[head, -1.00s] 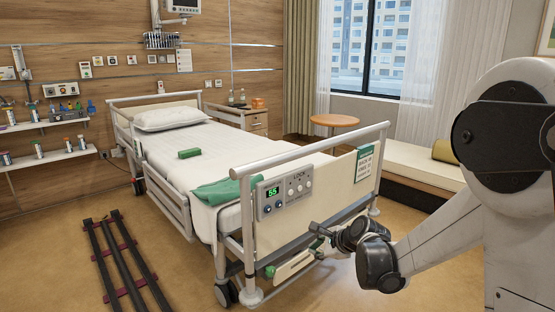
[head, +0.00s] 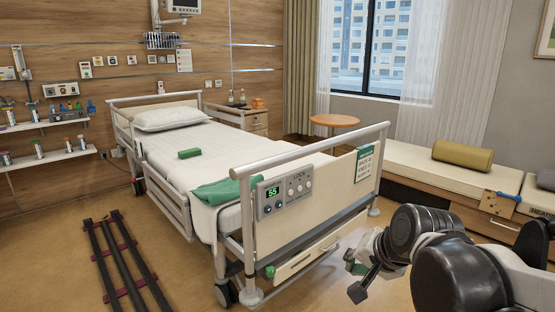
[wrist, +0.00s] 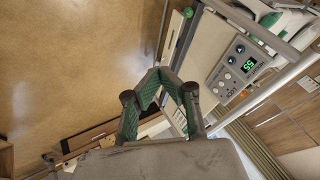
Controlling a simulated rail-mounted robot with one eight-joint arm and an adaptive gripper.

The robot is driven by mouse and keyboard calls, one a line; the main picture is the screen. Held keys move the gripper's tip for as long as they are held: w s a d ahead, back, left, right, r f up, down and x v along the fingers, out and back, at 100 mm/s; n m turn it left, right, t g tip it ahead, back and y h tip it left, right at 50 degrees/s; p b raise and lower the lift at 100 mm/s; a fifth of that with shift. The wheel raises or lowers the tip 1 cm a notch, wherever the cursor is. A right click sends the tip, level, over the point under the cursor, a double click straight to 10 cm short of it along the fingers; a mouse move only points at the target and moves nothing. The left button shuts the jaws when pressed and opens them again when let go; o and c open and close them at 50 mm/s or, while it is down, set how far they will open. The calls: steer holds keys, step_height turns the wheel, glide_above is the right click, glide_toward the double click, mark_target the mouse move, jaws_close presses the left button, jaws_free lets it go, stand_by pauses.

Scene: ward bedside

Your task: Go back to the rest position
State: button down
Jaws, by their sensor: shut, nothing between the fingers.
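My gripper (head: 360,284) is at the lower right of the head view, low in front of the bed's foot end and apart from it. In the wrist view my gripper (wrist: 160,76) has its two green-padded fingers meeting at the tips, with nothing between them. The bed (head: 318,196) stands in the middle of the head view. Its control panel (head: 285,194) reads 55, and the panel also shows in the wrist view (wrist: 237,66).
A bench (head: 410,158) with an olive bolster (head: 462,154) stands along the right wall. A round table (head: 335,121) stands by the window. Dark rails (head: 122,262) lie on the floor at left. The floor in front of the bed is clear.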

steer(key=s+d+n+h, duration=0.25)
steer(key=s+n, duration=0.35)
steer(key=s, duration=0.7)
step_height(320, 180, up, 13)
steer(key=d+p, duration=0.1)
steer(key=p, duration=1.2)
steer(key=shift+s+n+p, duration=0.15)
steer(key=shift+n+p, duration=0.15)
steer(key=shift+p, duration=0.1)
